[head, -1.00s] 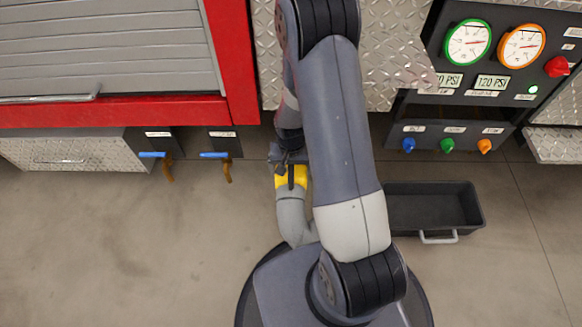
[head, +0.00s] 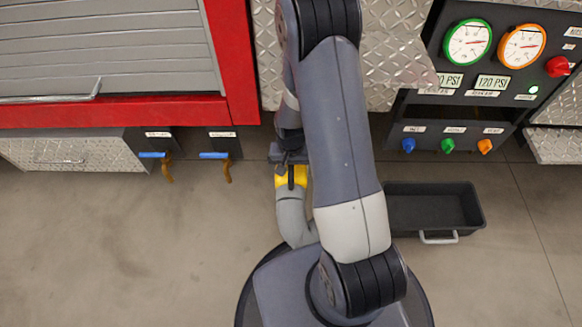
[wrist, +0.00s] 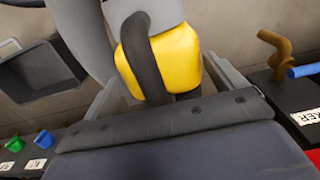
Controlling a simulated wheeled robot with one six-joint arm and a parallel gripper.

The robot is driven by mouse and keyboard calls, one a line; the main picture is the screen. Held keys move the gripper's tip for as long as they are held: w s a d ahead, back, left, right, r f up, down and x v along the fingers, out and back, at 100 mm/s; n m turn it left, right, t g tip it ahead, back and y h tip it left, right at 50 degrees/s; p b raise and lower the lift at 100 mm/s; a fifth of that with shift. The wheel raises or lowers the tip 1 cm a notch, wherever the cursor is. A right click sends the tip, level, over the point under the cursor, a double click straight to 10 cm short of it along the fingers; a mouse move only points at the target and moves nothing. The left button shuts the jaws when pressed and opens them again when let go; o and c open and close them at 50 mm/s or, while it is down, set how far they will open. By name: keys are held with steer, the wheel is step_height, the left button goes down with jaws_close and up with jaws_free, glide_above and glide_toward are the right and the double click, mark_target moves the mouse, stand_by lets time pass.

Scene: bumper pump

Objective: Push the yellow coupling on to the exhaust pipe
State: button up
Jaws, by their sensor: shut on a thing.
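The yellow coupling (head: 283,181) sits at the end of a curved grey hose (head: 292,208), left of my arm in the head view. My gripper (head: 288,164) is shut on it. In the wrist view the yellow coupling (wrist: 182,62) lies between my gripper's fingers (wrist: 162,70), with a dark band or handle across it and a pale grey collar above it. I cannot make out the exhaust pipe; the place beyond the coupling is hidden by my gripper and arm.
A black bin (head: 432,208) stands on the floor to the right. Two blue-handled valves (head: 215,155) hang at the left under the red truck body. A gauge panel (head: 490,75) with coloured knobs is at the right. The floor at lower left is clear.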

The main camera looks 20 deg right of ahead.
steer(key=shift+w+d, duration=0.15)
steer(key=shift+w, duration=0.3)
stand_by(0.4)
steer(key=o, duration=1.8)
steer(key=shift+c, duration=0.2)
step_height(320, 180, up, 11)
steer(key=p, duration=0.3)
steer(key=shift+p, duration=0.3)
steer(key=shift+f, duration=0.2)
step_height(320, 180, down, 11)
steer(key=b, duration=0.3)
steer(key=shift+r+b, duration=0.15)
steer(key=shift+b, duration=0.25)
steer(key=shift+s, duration=0.25)
